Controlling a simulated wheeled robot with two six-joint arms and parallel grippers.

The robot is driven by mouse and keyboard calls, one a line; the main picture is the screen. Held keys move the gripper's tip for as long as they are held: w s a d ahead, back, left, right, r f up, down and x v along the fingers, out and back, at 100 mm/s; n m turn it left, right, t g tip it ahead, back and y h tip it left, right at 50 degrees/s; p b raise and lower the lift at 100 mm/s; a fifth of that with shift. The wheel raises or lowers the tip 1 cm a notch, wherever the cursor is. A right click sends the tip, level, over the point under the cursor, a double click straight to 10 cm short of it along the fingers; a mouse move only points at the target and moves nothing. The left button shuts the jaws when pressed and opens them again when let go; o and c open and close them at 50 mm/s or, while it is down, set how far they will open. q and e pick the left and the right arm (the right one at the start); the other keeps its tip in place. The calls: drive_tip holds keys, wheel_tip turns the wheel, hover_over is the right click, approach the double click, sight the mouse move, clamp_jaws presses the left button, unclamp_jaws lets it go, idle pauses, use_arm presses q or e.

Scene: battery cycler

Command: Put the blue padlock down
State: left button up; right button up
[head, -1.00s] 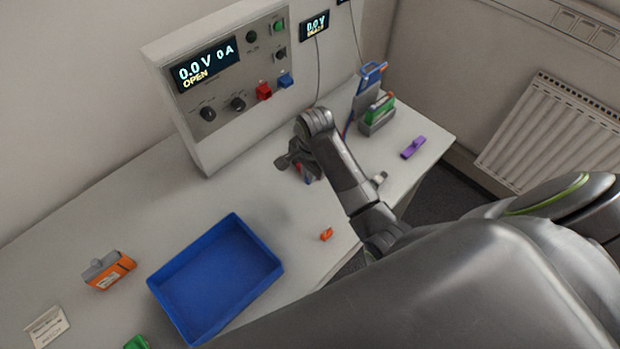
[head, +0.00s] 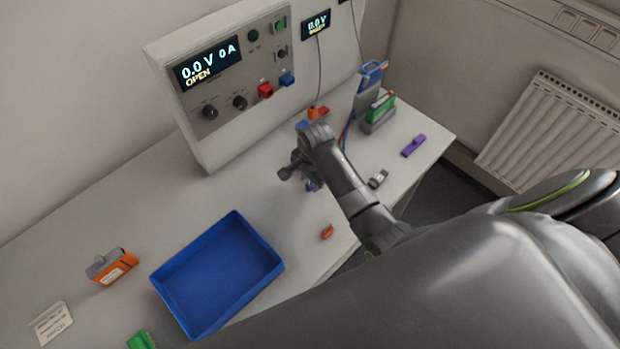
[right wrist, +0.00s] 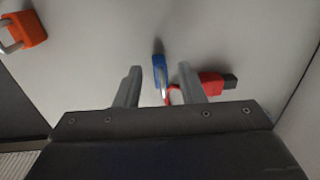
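The blue padlock shows in the right wrist view (right wrist: 159,73) as a narrow blue body with a pale shackle. It lies between the two fingers of my right gripper (right wrist: 159,85), with a visible gap on each side. Whether it rests fully on the table is hard to tell. In the head view my right gripper (head: 299,178) is low over the bench and a little blue of the padlock (head: 310,186) shows beneath it; the rest is hidden. My left gripper is not in view.
A red plug (right wrist: 210,82) lies beside the right finger. An orange padlock (head: 327,232) lies nearer the front edge. A blue tray (head: 276,270) is to the left, the cycler panel (head: 225,115) behind. A purple piece (head: 413,146) lies at right.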

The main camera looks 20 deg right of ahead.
drive_tip(key=shift+r, duration=0.45)
wheel_tip(320, 180, up, 11)
drive_tip(key=s+b, duration=0.1)
drive_tip(key=shift+d+r, duration=0.2)
idle(0.5)
